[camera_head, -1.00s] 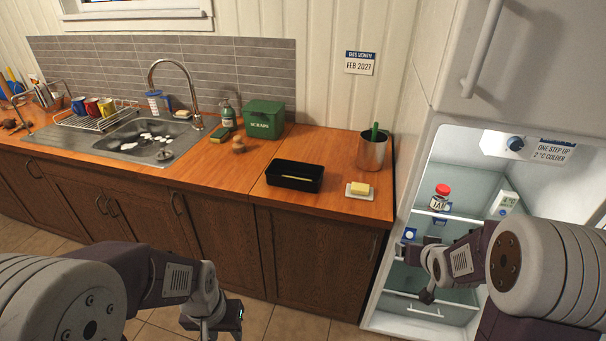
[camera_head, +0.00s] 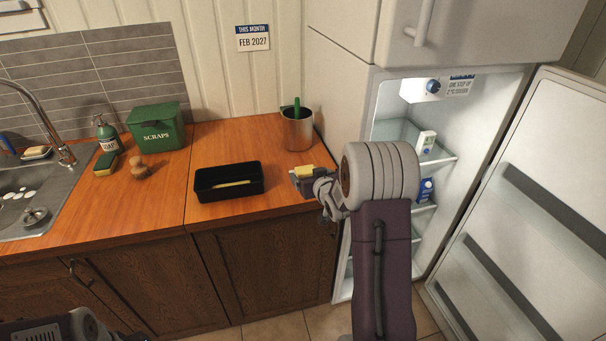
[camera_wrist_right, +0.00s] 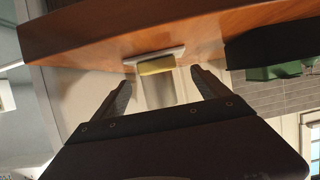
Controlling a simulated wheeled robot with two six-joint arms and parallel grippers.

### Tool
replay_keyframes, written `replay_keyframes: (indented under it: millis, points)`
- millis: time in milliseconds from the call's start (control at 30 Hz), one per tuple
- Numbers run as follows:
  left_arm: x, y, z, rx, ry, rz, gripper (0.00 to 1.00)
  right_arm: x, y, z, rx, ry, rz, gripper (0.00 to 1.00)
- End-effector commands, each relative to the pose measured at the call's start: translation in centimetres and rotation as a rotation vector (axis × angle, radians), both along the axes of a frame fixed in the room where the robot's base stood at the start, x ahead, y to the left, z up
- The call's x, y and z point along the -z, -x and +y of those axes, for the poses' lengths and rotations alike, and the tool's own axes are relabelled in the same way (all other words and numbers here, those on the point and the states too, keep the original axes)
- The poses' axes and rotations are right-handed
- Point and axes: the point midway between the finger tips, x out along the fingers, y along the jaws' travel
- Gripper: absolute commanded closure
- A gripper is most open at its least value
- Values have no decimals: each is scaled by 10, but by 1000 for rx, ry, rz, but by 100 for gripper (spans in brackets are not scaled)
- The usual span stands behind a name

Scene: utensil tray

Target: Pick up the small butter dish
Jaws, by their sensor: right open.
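The small butter dish, a white plate with a yellow block of butter (camera_head: 304,170), is at the front right of the wooden counter. My right gripper (camera_head: 309,184) hides much of it in the head view. In the right wrist view, the dish (camera_wrist_right: 176,53) with its butter (camera_wrist_right: 156,65) lies just beyond and between the fingertips of my right gripper (camera_wrist_right: 162,76). The fingers are open, with nothing held between them. Whether they touch the dish I cannot tell. Part of my left arm shows at the bottom left; its gripper is out of view.
A black tray (camera_head: 230,193) with a pale yellow strip inside stands left of the dish. A metal pot (camera_head: 298,133) with a green handle is behind it. A green scraps box (camera_head: 157,130) is farther left. The open fridge (camera_head: 378,130) is to the right.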

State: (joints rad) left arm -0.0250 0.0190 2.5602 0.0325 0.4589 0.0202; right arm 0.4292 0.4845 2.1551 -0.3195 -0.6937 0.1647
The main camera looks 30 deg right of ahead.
Motion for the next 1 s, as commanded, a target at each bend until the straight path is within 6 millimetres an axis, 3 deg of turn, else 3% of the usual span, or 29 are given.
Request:
replay_keyframes:
  millis: [100, 333, 600, 667, 900, 1000]
  points:
    - [-1, 0, 0, 0, 0, 0, 60, 3, -6, -2, 0, 0, 1, 15]
    - [-3, 0, 0, 0, 0, 0, 60, 19, -41, -10, 1, 0, 1, 15]
    - [-3, 0, 0, 0, 0, 0, 60, 22, -46, -11, 1, 0, 1, 15]
    - [-3, 0, 0, 0, 0, 0, 60, 22, -46, -11, 1, 0, 1, 28]
    - [-3, 0, 0, 0, 0, 0, 60, 21, -46, -11, 1, 0, 1, 95]
    - [-3, 0, 0, 0, 0, 0, 60, 21, -46, -11, 1, 1, -1, 95]
